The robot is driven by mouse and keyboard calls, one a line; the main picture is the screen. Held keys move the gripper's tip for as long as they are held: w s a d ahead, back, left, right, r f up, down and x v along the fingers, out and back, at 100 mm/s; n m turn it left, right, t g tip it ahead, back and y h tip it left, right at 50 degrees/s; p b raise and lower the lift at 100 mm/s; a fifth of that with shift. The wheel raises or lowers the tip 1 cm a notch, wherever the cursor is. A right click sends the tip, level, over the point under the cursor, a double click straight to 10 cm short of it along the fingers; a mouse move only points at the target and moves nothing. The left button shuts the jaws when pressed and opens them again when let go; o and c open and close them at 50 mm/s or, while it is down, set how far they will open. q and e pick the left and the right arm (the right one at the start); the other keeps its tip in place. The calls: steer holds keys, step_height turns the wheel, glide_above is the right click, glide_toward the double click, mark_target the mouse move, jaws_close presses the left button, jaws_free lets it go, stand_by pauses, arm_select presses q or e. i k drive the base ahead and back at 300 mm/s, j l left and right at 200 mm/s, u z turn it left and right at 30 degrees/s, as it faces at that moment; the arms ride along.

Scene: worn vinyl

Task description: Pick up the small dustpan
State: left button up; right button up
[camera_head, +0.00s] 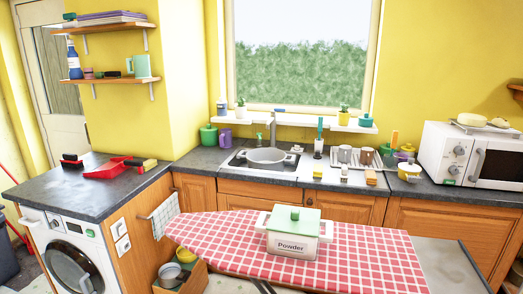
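A small red dustpan (107,169) lies on the dark countertop (60,196) at the left, above the washing machine. Beside its right edge is a black and yellow piece (143,164); I cannot tell whether this is its handle or a separate brush. A red and black brush-like item (72,160) lies to the left of the dustpan, apart from it. Neither of my grippers shows in the head view.
An ironing board (205,240) with a red checked cover stands in front, bearing a white Powder box (292,246). A washing machine (72,262) is under the left counter. A crate with bowls (180,275) is on the floor. The counter before the dustpan is clear.

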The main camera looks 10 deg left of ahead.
mark_target(118, 165)
steer(key=u, duration=1.45)
steer(key=i, duration=0.2)
